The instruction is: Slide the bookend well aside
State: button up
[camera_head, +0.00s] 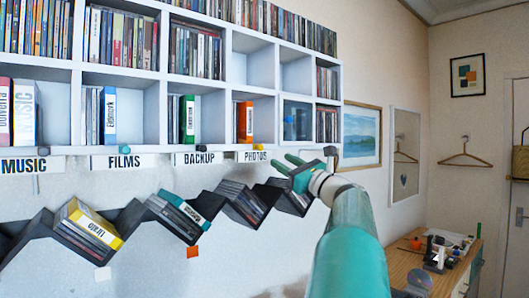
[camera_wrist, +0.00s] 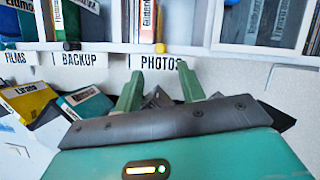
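I cannot pick out the bookend with certainty. Dark cases or rack parts show behind the fingers.
The white shelf unit (camera_head: 170,150) holds discs and a green (camera_head: 188,118) and an orange case (camera_head: 245,121). Coloured knobs line its lower edge, close above my gripper. A yellow case (camera_head: 93,219) and a teal case (camera_head: 183,212) lean in the rack. A cluttered desk stands right.

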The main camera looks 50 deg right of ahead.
aim_at(262, 148)
jog(key=x, duration=0.8)
grip_shut()
